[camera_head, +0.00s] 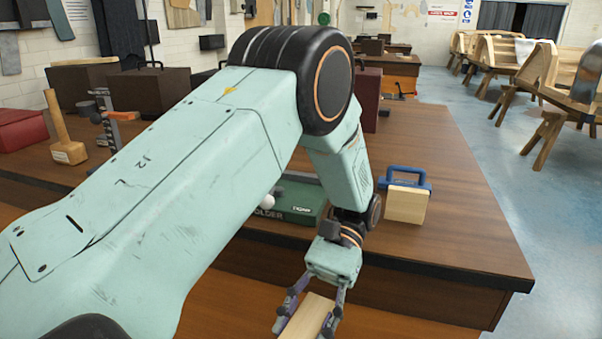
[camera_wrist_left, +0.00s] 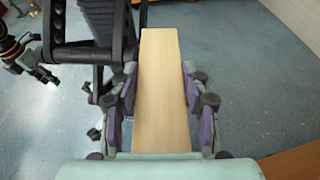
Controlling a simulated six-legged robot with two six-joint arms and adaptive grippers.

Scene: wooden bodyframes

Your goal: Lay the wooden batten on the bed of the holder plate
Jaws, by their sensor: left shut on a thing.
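The pale wooden batten (camera_head: 308,318) is held by my left gripper (camera_head: 310,304) at the bottom of the head view, in front of the bench's near edge. In the left wrist view the batten (camera_wrist_left: 162,90) runs lengthwise between the two purple-padded fingers, which are shut on it. The green holder plate (camera_head: 295,203), marked "HOLDER", lies on the bench behind my left arm, which hides much of it. Its bed cannot be seen clearly. What looks like my right gripper (camera_wrist_left: 35,62) shows small at the left of the wrist view; its fingers are unclear.
A wooden block with a blue handle (camera_head: 406,203) stands on the bench right of the plate. A wooden mallet (camera_head: 64,140), a red case (camera_head: 22,130) and dark boxes (camera_head: 150,90) are at the left and back. The bench's right side (camera_head: 440,150) is clear.

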